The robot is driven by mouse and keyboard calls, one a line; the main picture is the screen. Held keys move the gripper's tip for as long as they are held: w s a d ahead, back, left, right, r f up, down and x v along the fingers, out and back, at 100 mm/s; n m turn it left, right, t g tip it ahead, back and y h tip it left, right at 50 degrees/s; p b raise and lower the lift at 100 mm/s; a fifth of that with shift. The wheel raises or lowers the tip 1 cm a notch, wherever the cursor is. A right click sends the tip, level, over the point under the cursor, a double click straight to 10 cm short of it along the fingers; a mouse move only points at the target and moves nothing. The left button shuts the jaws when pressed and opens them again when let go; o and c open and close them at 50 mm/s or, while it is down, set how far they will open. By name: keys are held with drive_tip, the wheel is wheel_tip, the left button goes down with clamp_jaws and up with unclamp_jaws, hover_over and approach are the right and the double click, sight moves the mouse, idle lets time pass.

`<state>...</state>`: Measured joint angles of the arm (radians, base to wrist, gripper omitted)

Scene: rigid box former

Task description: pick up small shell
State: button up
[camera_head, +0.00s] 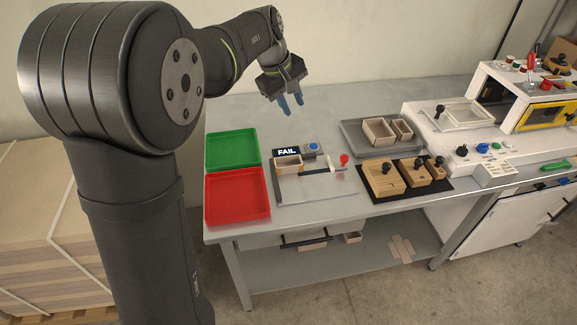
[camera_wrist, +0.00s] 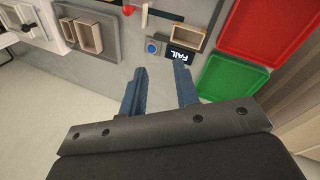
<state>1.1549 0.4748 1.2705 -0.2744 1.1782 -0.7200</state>
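The small shell (camera_head: 402,129) is a small open tan box. It stands in a grey tray (camera_head: 352,140) beside a larger tan shell (camera_head: 378,131). In the wrist view the small shell (camera_wrist: 68,31) is at the upper left, with the larger shell (camera_wrist: 89,38) to its right. My gripper (camera_head: 291,102) is raised above the back of the table, left of the grey tray. In the wrist view my gripper (camera_wrist: 160,70) shows two blue fingers spread apart with nothing between them. It is away from the small shell.
A fixture plate (camera_head: 312,188) holds another tan box (camera_head: 288,165) near a FAIL display (camera_head: 287,152). Green (camera_head: 231,151) and red (camera_head: 237,196) trays are at the left. Wooden blocks with black knobs (camera_head: 384,181) stand on a black mat. A white machine (camera_head: 478,125) is at the right.

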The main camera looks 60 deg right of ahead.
drive_tip(key=s+d+f+m+t, duration=0.2)
drive_tip(key=s+f+m+t, duration=0.25)
drive_tip(key=f, duration=0.55)
drive_tip(key=shift+m, duration=0.25)
drive_tip(key=x, duration=1.8)
drive_tip(key=shift+w+r, duration=0.1)
drive_tip(key=shift+w, duration=0.25)
clamp_jaws()
